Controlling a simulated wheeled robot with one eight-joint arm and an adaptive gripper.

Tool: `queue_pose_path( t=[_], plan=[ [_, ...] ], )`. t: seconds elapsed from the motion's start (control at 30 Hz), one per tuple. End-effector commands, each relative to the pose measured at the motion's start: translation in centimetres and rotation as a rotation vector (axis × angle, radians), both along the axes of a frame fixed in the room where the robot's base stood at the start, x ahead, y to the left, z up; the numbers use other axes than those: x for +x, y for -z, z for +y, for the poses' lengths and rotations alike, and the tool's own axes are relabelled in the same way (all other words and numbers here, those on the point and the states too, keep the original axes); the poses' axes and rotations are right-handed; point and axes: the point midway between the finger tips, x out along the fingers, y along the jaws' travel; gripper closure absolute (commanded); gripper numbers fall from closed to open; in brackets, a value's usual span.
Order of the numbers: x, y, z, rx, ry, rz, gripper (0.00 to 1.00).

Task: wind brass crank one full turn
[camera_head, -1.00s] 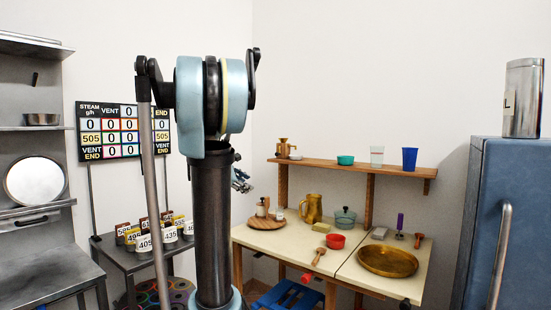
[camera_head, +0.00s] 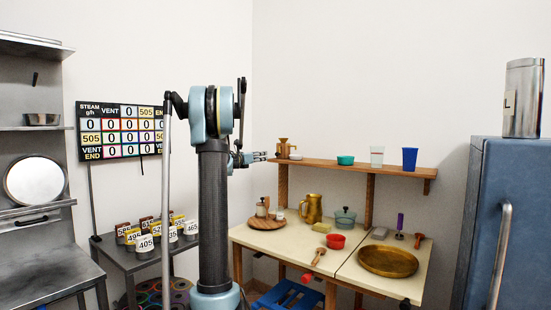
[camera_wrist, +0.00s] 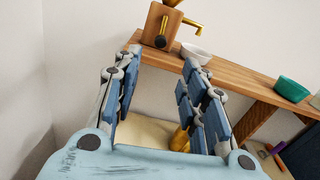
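The mill (camera_head: 283,147) stands near the left end of the wall shelf in the head view. In the head view my gripper (camera_head: 260,157) points right, close to the shelf's left end. In the wrist view the mill shows beyond the fingertips, and no touch is visible.
A white dish (camera_wrist: 196,53) stands just right of the mill on the shelf (camera_head: 330,167), with a teal bowl (camera_head: 345,160) farther right. A table below holds a brass jug (camera_head: 311,209) and other kitchenware. The wall is close behind the shelf.

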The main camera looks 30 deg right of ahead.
Motion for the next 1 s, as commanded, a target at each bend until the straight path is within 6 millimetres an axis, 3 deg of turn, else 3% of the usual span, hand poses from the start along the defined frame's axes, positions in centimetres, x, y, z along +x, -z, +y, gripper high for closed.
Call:
queue_pose_path(
  t=[0.7, 1.0],
  plan=[
    [4.7, 0.0, -11.6, 0.002, 0.002, -0.002, 0.61],
    [5.8, 0.0, -14.2, 0.002, 0.001, -0.002, 0.61]
  ],
)
